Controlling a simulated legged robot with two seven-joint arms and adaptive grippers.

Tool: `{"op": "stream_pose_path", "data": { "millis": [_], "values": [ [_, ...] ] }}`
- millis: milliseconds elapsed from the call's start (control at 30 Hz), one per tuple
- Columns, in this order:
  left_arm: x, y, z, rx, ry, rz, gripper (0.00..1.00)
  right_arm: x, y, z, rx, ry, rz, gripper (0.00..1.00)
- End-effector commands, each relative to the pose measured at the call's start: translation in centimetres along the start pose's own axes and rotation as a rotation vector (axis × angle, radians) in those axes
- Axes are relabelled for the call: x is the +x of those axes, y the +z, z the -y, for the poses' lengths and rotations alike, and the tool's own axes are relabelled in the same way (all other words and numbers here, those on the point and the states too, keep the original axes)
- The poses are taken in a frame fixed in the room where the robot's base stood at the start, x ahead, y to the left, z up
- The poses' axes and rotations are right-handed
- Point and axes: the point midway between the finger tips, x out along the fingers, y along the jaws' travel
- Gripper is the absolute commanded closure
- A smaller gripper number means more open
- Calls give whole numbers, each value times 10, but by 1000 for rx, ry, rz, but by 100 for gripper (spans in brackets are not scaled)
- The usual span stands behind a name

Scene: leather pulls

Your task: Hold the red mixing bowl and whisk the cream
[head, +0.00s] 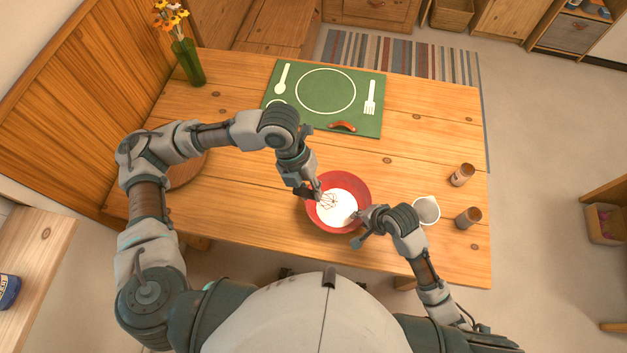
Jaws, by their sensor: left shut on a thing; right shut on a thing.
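The red mixing bowl (363,183) stands on the wooden table near its front edge, with white cream (337,212) inside. My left gripper (312,190) is over the bowl's left rim, shut on the whisk (328,201). The whisk's wire head is inside the bowl at the cream; its handle is mostly hidden by the gripper. My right gripper (360,222) is at the bowl's right front rim, shut on the bowl. Its fingertips are small and partly hidden, so the exact contact does not show clearly.
A white cup (426,210) stands right of the bowl, close to my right arm. Two small brown jars (462,174) (468,217) stand near the right edge. A green placemat (350,105) with a sausage-like item (342,126) lies behind. A flower vase (188,62) stands back left.

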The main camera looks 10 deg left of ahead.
Motion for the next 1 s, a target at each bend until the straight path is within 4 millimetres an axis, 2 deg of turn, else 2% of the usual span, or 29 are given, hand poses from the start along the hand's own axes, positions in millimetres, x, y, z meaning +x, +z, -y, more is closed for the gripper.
{"op": "stream_pose_path", "data": {
  "millis": [600, 1000],
  "values": [
    [60, 29, 0, 0, -2, -2, 100, 1, 0, -1, 1, 4, 1, 100],
    [74, 35, -1, 2, -2, -1, 100, 1, 0, -1, 1, 4, 1, 100]
  ]
}}
